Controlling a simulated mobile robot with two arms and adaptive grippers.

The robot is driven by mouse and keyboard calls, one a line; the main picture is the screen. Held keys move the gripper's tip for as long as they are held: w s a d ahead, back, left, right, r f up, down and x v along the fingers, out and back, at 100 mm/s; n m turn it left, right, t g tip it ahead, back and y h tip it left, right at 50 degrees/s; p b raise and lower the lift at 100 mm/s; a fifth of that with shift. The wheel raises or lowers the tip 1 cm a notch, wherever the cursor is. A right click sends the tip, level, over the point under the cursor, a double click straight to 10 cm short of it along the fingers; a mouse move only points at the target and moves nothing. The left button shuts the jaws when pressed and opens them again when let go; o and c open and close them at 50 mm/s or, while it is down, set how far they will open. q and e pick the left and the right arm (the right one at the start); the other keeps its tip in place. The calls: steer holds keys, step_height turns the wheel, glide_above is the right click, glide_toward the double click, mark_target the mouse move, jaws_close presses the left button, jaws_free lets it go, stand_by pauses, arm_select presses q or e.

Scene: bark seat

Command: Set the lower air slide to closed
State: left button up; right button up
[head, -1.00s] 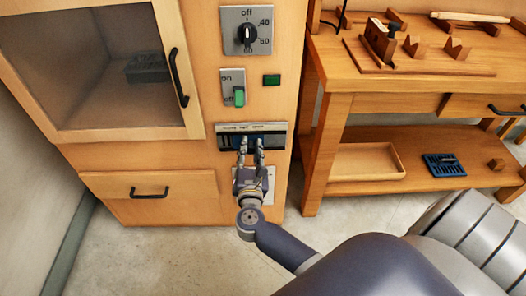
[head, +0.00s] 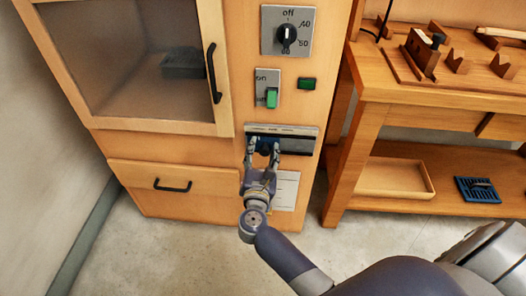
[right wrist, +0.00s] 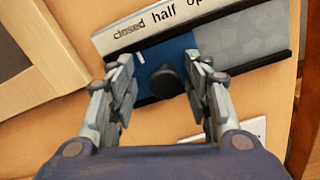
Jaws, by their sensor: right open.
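The lower air slide (head: 294,146) is a dark horizontal track low on the wooden cabinet front. In the right wrist view its label strip (right wrist: 146,24) reads "closed", "half" and a cut-off "op…". A blue sliding plate (right wrist: 181,48) with a white mark and a dark knob (right wrist: 165,82) is at the left part of the track, below "closed" and "half". My right gripper (head: 263,149) is open, with one finger on each side of the knob in the right wrist view (right wrist: 160,66). I cannot tell if a finger touches it. My left gripper is not in view.
Above the slide are a green switch (head: 271,97), a dark green indicator (head: 307,84) and a dial (head: 287,36). A glazed door (head: 125,60) and a drawer with a handle (head: 172,186) are to the left. A wooden workbench (head: 440,95) stands close on the right.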

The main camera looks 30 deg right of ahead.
steer(key=v, duration=1.2)
